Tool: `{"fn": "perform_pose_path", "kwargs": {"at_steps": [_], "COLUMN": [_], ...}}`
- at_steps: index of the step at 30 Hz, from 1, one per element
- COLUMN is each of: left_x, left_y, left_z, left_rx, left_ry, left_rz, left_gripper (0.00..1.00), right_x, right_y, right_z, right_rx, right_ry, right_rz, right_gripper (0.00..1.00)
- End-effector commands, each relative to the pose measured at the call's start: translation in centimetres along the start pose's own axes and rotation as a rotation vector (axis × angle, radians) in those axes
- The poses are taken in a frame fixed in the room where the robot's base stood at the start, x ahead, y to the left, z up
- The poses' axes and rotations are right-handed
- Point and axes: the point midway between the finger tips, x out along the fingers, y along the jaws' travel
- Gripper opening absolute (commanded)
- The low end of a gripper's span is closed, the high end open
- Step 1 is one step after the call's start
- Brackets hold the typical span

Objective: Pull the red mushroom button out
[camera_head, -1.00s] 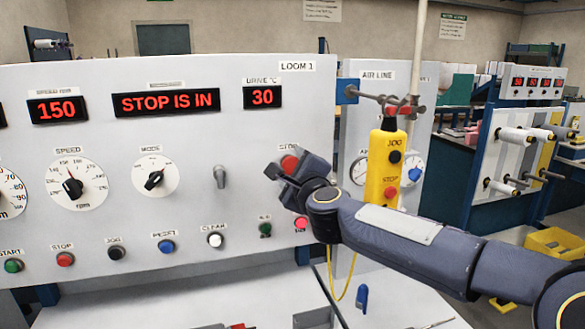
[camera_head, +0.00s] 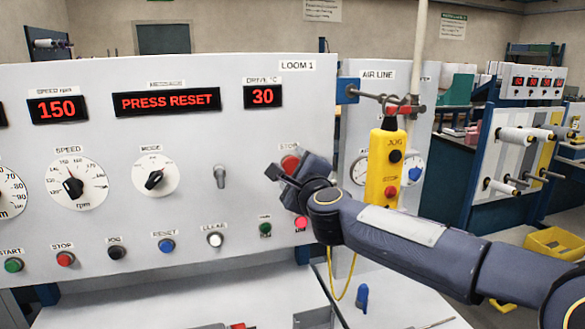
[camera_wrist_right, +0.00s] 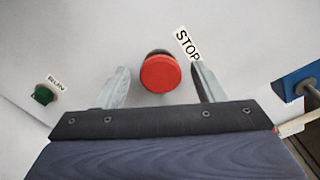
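The red mushroom button (camera_head: 290,163) is on the white loom panel, under a STOP label and partly hidden by my right gripper. In the right wrist view the round red button (camera_wrist_right: 161,73) shows whole, with a dark gap along its top edge. My right gripper (camera_head: 282,176) is at the button; in the wrist view its two fingers (camera_wrist_right: 162,85) stand open on either side, with a gap between each finger and the button. The message display (camera_head: 166,102) reads PRESS RESET. My left gripper is not in view.
A row of push buttons runs below, including the blue RESET button (camera_head: 166,245) and white CLEAR button (camera_head: 215,240). A toggle lever (camera_head: 220,176) is left of the gripper. A yellow JOG/STOP pendant (camera_head: 384,170) hangs just right, near my arm.

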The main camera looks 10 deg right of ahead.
Motion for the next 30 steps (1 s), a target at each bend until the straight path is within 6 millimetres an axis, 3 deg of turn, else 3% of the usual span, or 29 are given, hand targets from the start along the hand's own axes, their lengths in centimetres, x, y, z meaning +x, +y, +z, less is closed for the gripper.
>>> {"fn": "perform_pose_path", "kwargs": {"at_steps": [8, 24, 30], "left_x": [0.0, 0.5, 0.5], "left_y": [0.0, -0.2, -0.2], "left_z": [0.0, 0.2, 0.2], "left_rx": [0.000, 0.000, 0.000], "left_ry": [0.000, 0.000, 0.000], "left_rz": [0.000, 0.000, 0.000], "left_gripper": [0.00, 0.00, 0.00], "right_x": [-0.2, -7.4, -8.1], "right_y": [0.0, -0.1, 0.0], "right_z": [0.0, 0.0, 0.0], "right_rx": [0.000, 0.000, 0.001], "right_ry": [0.000, 0.000, 0.001], "right_rz": [-0.001, -0.002, -0.001], "right_gripper": [0.62, 0.62, 0.62]}}
